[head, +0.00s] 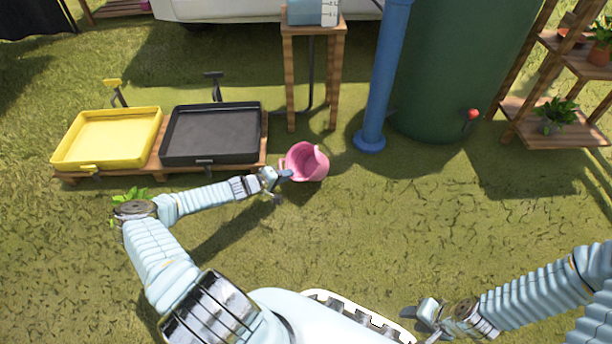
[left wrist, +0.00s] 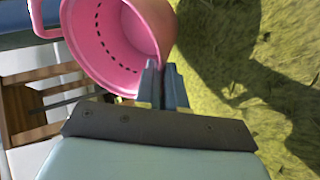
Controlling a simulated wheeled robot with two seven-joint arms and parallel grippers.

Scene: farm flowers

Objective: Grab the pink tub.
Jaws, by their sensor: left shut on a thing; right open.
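The pink tub (head: 309,163) is tilted, with its open mouth turned toward my left gripper (head: 283,181) in the head view. The left gripper is shut on the tub's rim. In the left wrist view the pink tub (left wrist: 118,45) fills the upper left, and the left fingertips (left wrist: 161,85) pinch the near edge of its wall. A pink handle shows at its left side. I cannot tell for certain whether the tub is clear of the grass. My right gripper (head: 428,318) is open and empty at the lower right of the head view.
A yellow tray (head: 108,138) and a black tray (head: 212,134) sit on a low wooden pallet at the left. A wooden stand (head: 290,90), a blue post (head: 383,80) and a green tank (head: 455,70) stand behind the tub. Plant shelves (head: 555,130) stand at the right. Open grass lies in front.

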